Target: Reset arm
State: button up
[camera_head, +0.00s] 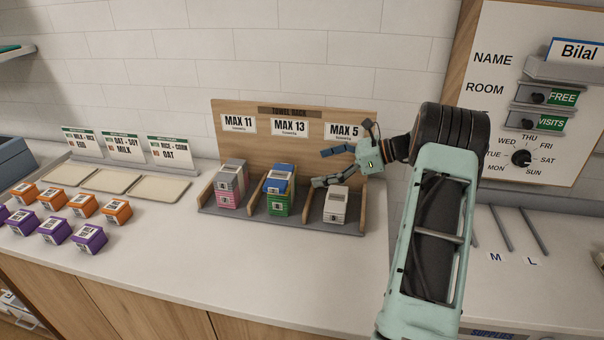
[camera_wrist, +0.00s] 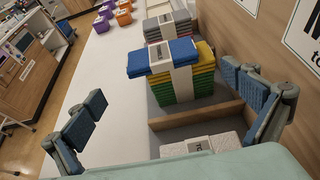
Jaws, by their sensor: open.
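My gripper (camera_head: 328,167) is open and empty in the head view, above the right bay of the towel rack (camera_head: 290,226). In the wrist view its two blue-padded fingers (camera_wrist: 170,110) stand wide apart. A white towel bundle (camera_head: 337,204) lies in the right bay below the gripper; part of it shows at the bottom of the wrist view (camera_wrist: 205,145). My arm reaches in from the lower right.
The middle bay holds a blue, green and yellow towel stack (camera_head: 279,190); the left bay holds a grey and pink one (camera_head: 230,185). Orange boxes (camera_head: 83,205) and purple boxes (camera_head: 90,237) stand at left. A sign board (camera_head: 520,110) is at right. The front counter is clear.

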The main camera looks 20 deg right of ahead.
jog(key=shift+v, duration=1.1)
jog(key=shift+a, duration=0.15)
